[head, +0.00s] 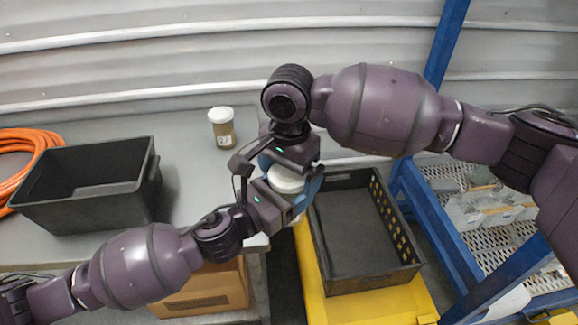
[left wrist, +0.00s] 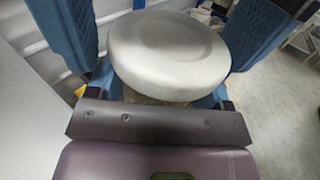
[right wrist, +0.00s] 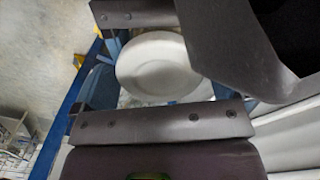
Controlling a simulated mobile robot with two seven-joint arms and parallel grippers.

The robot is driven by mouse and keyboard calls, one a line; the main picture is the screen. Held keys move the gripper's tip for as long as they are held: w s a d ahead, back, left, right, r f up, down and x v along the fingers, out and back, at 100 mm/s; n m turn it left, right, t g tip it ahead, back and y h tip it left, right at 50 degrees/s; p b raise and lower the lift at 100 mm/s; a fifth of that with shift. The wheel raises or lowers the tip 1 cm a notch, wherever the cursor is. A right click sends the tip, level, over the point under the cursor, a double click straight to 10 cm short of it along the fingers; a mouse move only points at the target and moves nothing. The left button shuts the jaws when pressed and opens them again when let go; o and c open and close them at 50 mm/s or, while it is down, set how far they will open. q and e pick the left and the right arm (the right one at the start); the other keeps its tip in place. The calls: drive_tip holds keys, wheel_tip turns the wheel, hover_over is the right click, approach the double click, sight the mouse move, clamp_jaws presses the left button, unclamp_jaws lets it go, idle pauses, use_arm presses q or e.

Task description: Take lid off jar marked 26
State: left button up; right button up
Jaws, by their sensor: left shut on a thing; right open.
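A jar with a round white lid (head: 287,180) is between my two grippers, above the gap between the table and the yellow stand. My left gripper (head: 296,193) is shut on this jar; its blue fingers flank the lid in the left wrist view, where the lid (left wrist: 168,55) is still seated on top. My right gripper (head: 284,170) is open, close to the lid, which also shows in the right wrist view (right wrist: 158,66). The held jar's body is mostly hidden and its number is not visible. Another jar (head: 222,128) stands upright on the table, its label seeming to read 22.
A black bin (head: 88,186) and an orange hose (head: 28,141) are on the grey table (head: 196,172). A black crate (head: 366,277) sits on the yellow stand (head: 420,308). A cardboard box (head: 205,292) is below the table edge. Blue shelving (head: 447,240) stands at right.

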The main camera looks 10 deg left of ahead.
drive_tip(key=c, duration=0.9)
drive_tip(key=o, duration=0.9)
drive_tip(key=shift+r, duration=0.1)
drive_tip(key=shift+r, duration=2.2)
